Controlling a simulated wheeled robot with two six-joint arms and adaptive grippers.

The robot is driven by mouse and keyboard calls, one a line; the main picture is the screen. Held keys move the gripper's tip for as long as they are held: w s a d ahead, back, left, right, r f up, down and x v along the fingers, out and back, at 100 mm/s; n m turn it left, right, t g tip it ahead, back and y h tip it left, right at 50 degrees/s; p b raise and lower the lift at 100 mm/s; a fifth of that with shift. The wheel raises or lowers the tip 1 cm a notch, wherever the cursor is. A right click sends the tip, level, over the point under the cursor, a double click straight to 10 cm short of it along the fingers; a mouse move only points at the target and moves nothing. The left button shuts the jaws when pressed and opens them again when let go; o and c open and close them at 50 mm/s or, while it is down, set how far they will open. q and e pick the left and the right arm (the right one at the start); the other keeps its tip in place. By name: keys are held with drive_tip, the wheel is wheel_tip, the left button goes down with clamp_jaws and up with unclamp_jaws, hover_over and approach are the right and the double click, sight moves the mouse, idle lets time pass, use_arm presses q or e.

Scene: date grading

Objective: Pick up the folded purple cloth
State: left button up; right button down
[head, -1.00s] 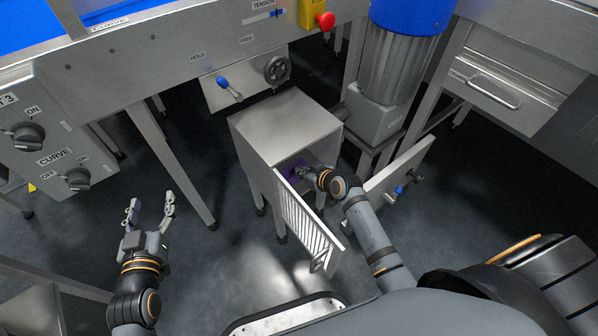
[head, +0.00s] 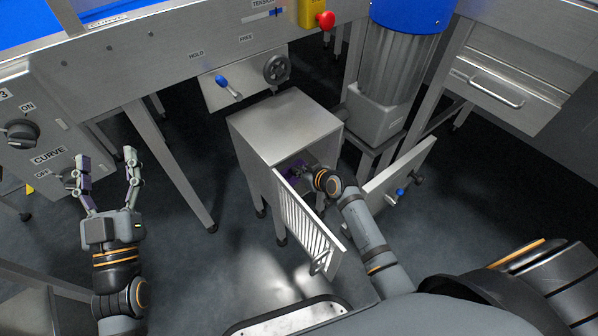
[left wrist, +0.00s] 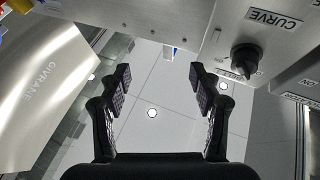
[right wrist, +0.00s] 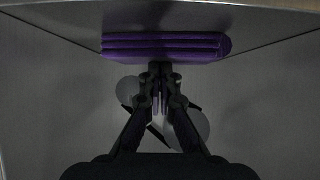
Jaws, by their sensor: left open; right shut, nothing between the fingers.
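The folded purple cloth (right wrist: 165,46) lies inside the small metal cabinet (head: 285,128), its folded layers facing the right wrist camera. A bit of the cloth shows through the cabinet opening in the head view (head: 291,171). My right gripper (right wrist: 160,72) is shut and empty, with its fingertips close to the cloth's near edge; I cannot tell whether they touch. In the head view the right gripper is mostly hidden inside the cabinet. My left gripper (head: 106,162) is open and empty, held out at the left, away from the cabinet.
The cabinet's slatted door (head: 306,222) stands open on the near side of my right arm. Another panel (head: 398,180) with a blue knob stands on its other side. A switch panel (head: 30,135) is close to my left gripper. A motor (head: 395,60) stands behind the cabinet.

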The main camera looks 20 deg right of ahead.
use_arm(q)
drive_tip(key=shift+f, duration=0.15)
use_arm(e)
drive_tip(key=shift+s+f, duration=0.25)
drive_tip(key=shift+f, duration=0.05)
